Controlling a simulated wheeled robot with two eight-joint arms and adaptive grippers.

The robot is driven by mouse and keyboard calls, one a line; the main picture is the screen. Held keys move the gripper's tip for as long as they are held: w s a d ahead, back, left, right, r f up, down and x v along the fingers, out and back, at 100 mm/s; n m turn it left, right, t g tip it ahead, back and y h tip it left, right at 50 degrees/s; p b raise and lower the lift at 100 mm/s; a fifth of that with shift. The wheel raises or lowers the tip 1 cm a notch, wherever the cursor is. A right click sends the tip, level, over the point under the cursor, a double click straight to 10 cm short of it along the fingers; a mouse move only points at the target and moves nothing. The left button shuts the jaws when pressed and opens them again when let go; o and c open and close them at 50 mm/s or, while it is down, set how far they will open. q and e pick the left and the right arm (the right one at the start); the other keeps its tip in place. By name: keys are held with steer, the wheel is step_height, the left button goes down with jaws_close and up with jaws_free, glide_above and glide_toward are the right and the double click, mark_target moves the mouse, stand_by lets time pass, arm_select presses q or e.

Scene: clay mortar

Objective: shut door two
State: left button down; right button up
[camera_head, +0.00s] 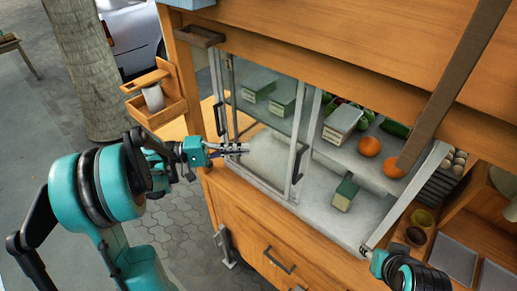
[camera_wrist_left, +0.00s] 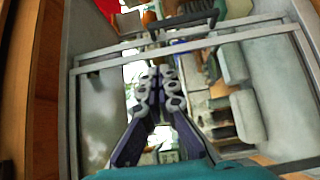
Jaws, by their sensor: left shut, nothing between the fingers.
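The glass display case on the wooden cart has sliding glass doors in pale metal frames. A glass door (camera_head: 262,125) covers the left part of the case. Dark handles show at its left edge (camera_head: 219,118) and on an upright frame near the middle (camera_head: 298,163). The right part of the case stands open. I cannot tell which panel is door two. My left gripper (camera_head: 243,149) is shut and empty, in front of the glass left of the middle handle. In the left wrist view its fingers (camera_wrist_left: 159,75) point at the framed glass. My right gripper (camera_head: 366,251) is at the lower right, mostly hidden.
Inside the case are green-and-white boxes (camera_head: 342,122), oranges (camera_head: 369,146) and greens. Eggs (camera_head: 457,160) and bowls (camera_head: 416,235) sit at the right. A wooden holder (camera_head: 156,97) juts out at left. A brown slanted bar (camera_head: 450,85) crosses the upper right.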

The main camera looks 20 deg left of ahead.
arm_select(q)
steer(key=s+d+b+x, duration=0.1)
steer(key=s+b+x, duration=0.1)
steer(key=x, duration=1)
steer(key=shift+s, duration=0.35)
steer(key=s+d, duration=0.5)
steer(key=d, duration=0.7)
steer(key=s+d, duration=0.5)
steer(key=d, duration=0.7)
steer(key=shift+d+p, duration=0.25)
steer(key=shift+p, duration=0.15)
